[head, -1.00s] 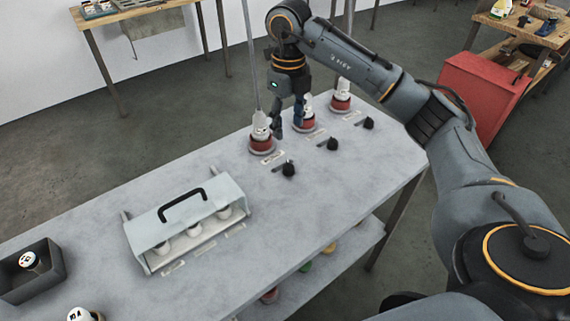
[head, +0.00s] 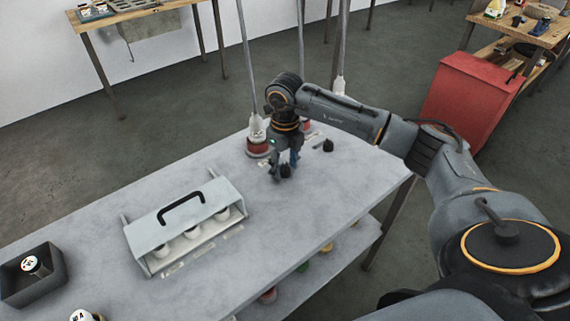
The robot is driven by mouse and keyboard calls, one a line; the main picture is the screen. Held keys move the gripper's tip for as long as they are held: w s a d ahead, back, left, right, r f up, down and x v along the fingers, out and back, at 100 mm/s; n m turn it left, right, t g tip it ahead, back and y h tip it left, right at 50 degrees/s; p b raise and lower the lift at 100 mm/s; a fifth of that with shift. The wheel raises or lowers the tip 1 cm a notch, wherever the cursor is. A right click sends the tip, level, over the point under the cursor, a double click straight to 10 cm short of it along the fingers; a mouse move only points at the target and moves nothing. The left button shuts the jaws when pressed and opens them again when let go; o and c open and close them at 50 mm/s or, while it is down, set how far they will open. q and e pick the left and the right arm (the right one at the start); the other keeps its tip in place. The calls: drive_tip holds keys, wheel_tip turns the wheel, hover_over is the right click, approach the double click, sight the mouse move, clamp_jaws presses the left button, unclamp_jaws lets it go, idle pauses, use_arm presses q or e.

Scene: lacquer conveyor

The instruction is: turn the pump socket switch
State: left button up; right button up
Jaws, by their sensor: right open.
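Red round sockets stand along the far edge of the grey table, with white plugs on grey cables. The nearest socket (head: 259,149) shows clearly; another (head: 306,126) is partly behind my right arm, and the third is mostly hidden. A black switch knob (head: 286,171) sits in front of the nearest socket, and a second knob (head: 328,146) lies farther right. The socket labels are too small to read. My right gripper (head: 284,169) is open, low over the nearest knob, with its fingers around or just beside it; contact cannot be told. My left gripper is out of view.
A clear-fronted case (head: 185,222) with a black handle holds white items on the grey table (head: 120,290). A dark open box (head: 32,275) stands at left. Cables rise from the plugs. A red cabinet (head: 470,100) stands beyond the table at right.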

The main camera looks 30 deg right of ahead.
clamp_jaws()
